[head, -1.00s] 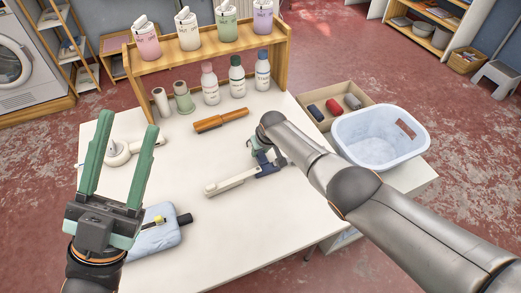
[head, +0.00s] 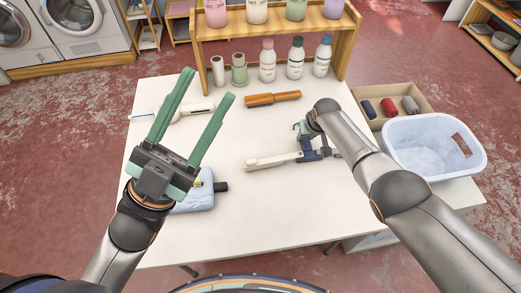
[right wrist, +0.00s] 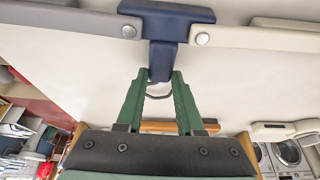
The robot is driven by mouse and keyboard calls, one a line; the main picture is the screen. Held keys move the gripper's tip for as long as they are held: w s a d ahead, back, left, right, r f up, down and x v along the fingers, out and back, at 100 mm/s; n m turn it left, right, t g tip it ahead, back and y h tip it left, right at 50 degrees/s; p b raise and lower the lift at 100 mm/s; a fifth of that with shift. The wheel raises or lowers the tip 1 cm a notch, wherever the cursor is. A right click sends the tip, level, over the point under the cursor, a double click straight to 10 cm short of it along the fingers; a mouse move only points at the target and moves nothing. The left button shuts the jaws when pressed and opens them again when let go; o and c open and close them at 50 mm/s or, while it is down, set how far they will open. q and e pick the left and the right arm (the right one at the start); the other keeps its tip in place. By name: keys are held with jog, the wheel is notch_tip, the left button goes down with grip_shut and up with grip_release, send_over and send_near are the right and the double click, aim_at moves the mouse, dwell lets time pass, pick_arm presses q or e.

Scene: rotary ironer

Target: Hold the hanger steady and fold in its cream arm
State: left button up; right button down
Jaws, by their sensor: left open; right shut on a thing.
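The hanger lies near the middle of the white table. Its navy centre (head: 310,154) also shows in the right wrist view (right wrist: 165,28). Its cream arm (head: 268,162) stretches out to the left in the head view; in the right wrist view the cream arm (right wrist: 262,37) is on the right. Its grey arm (right wrist: 62,19) is on the left there, mostly hidden behind my right arm in the head view. My right gripper (right wrist: 160,80) is shut on the navy stem by the hook. My left gripper (head: 208,85) is open and empty, to the left of the cream arm and apart from it.
A light-blue padded item (head: 198,196) lies near the left gripper. An orange-brown roller (head: 273,99) and several bottles (head: 268,62) stand or lie behind the hanger. A pale-blue basket (head: 425,165) and a cardboard tray (head: 370,122) are at the right. The front middle table is clear.

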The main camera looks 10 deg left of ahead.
pick_arm(q)
jog(key=s+d+f+m+g+h, duration=0.1)
jog(key=d+f+m+g+h, duration=0.15)
jog(key=d+m+g, duration=0.45)
jog(key=s+d+f+m+g+h, duration=0.1)
jog(key=d+m+g+h, duration=0.25)
jog(key=m+g, duration=0.7)
jog(key=m+g+y, duration=0.1)
jog(key=m+y, duration=1.6)
jog(key=y, duration=0.3)
send_near(250, 161)
jog(key=shift+n, duration=0.25)
jog(key=x, duration=0.8)
jog(key=shift+c, duration=0.2)
grip_shut()
